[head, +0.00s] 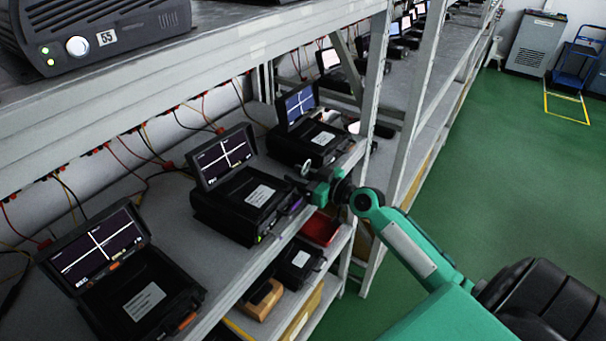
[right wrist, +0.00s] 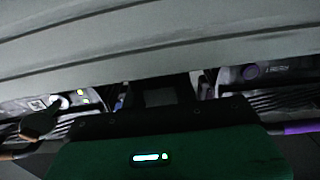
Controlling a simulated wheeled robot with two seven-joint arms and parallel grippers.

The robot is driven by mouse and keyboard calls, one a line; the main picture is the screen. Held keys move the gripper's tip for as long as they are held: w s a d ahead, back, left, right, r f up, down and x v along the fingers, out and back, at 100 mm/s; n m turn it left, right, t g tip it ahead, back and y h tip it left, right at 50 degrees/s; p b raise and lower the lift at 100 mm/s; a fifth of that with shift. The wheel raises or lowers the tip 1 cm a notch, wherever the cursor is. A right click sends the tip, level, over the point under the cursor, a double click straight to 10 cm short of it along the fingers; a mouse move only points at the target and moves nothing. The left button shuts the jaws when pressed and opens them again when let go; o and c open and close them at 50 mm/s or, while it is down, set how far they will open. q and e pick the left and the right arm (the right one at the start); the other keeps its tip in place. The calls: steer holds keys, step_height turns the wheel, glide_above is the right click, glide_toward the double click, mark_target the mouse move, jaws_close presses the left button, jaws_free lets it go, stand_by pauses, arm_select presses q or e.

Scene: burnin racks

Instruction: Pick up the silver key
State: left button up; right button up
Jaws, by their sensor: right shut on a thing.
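My right gripper (head: 310,186) reaches in from the right at the front edge of the middle shelf, between two open black test units. It is shut on a small silver piece with a rounded head, which I take for the silver key (head: 305,169); the head stands just above the fingers. The rest of the key is hidden or too small to make out. In the right wrist view, a dull rounded piece (right wrist: 40,121) shows left of the dark gripper body; I cannot tell surely whether it is the key. My left gripper is out of view.
Open black units with lit screens, one in the middle (head: 245,200) and one behind (head: 308,140), stand close to the gripper. The upper shelf (head: 240,60) overhangs, and a grey upright (head: 372,90) stands behind. Green floor (head: 500,170) is clear at right.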

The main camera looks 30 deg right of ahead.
step_height(320, 180, up, 20)
steer(key=b, duration=0.2)
steer(key=shift+b, duration=0.4)
steer(key=shift+s, duration=0.1)
stand_by(0.9)
